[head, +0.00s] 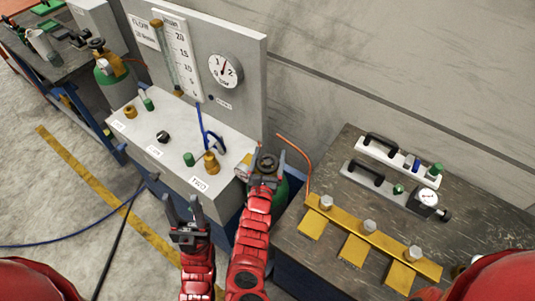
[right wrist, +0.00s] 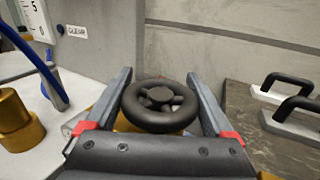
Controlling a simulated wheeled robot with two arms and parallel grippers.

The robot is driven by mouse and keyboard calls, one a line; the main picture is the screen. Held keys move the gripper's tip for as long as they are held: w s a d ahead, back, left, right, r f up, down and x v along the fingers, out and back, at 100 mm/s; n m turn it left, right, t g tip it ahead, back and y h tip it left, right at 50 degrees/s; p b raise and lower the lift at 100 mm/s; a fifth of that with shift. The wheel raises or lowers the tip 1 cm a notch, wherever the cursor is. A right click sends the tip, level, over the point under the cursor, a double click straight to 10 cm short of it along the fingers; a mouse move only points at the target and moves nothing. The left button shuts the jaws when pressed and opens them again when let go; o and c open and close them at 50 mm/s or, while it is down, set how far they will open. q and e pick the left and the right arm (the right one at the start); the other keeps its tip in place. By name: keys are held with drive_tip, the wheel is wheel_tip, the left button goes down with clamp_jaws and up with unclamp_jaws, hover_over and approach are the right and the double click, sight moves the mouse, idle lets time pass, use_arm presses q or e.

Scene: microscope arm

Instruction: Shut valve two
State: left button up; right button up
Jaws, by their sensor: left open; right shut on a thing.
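A black handwheel (head: 267,163) sits on top of a green gas cylinder (head: 283,190) beside the panel's right end. My right gripper (head: 264,168) has its fingers on either side of this wheel. In the right wrist view, the wheel (right wrist: 159,104) lies between the two grey fingers, with brass under it. A front label (head: 198,183) on the grey panel seems to read "TWO". Near it are a blue lever (head: 214,143), a brass fitting (head: 211,163) and a green knob (head: 189,159). My left gripper (head: 183,212) is open and empty in front of the panel.
A flow gauge (head: 180,55) and a dial (head: 225,70) are on the upright board. Another gas cylinder (head: 112,80) stands at the left. The right bench (head: 345,195) holds a yellow manifold (head: 375,235) and black-handled units. A copper pipe (head: 298,150) rises near my right gripper.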

sight(264, 173)
drive_tip(key=shift+s+f+m+h, duration=0.15)
drive_tip(key=shift+f+m+h, duration=0.2)
drive_tip(key=shift+h, duration=0.15)
drive_tip(key=shift+r+h, duration=0.3)
drive_tip(key=shift+d+r, duration=0.1)
drive_tip(key=shift+r, duration=0.05)
drive_tip(key=o, duration=1.1)
drive_tip(key=p+v, duration=0.1)
drive_tip(key=v, duration=0.6)
drive_tip(key=shift+s, duration=0.1)
